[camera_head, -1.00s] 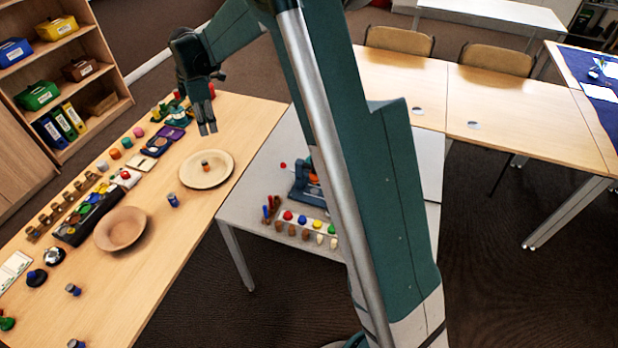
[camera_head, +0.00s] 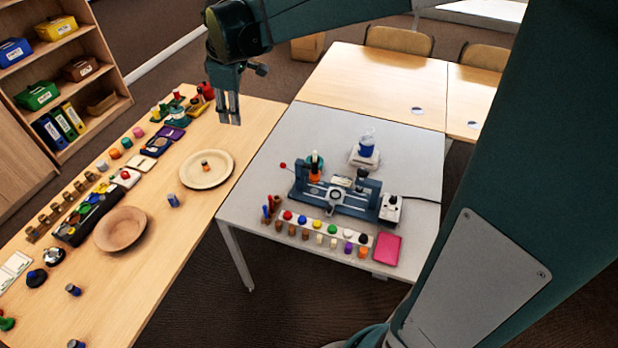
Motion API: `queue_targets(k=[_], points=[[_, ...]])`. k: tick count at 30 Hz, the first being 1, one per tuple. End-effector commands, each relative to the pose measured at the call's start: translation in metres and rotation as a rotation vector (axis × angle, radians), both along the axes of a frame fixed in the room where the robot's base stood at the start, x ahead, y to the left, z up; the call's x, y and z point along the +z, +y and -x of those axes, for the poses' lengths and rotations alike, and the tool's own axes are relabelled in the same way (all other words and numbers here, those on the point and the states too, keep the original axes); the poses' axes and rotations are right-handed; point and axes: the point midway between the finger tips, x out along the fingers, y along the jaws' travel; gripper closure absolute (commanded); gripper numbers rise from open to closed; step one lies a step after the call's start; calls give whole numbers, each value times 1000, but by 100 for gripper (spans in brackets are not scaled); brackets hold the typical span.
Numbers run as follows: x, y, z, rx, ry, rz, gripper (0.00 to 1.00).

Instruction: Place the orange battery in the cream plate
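The cream plate (camera_head: 222,180) lies on the wooden table, toward its right edge. A small orange and dark battery (camera_head: 205,166) rests in the plate. My gripper (camera_head: 229,120) hangs above the table's far right part, beyond the plate, with its fingers pointing down. Nothing shows between its fingers. The fingers look close together, and I cannot tell whether a gap is left between them. A blue and grey battery (camera_head: 173,200) stands on the table left of the plate.
A brown bowl (camera_head: 120,240) sits nearer on the wooden table (camera_head: 160,290). Blocks and trays line its left side. A grey table (camera_head: 290,205) on the right carries a lathe-like machine (camera_head: 338,195), a scale, a row of coloured pegs and a pink pad (camera_head: 386,249).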

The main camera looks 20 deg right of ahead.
Motion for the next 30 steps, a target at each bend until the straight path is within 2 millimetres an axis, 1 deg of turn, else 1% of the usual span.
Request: queue_targets(k=[1, 9, 15, 22, 30], points=[[4, -4, 11, -25, -7, -8, 71], [22, -22, 60, -169, -49, -55, 71], [30, -34, 96, -275, -80, -94, 71], [35, -47, 138, -393, -114, -141, 71], [34, -60, 186, -533, -154, -202, 71]])
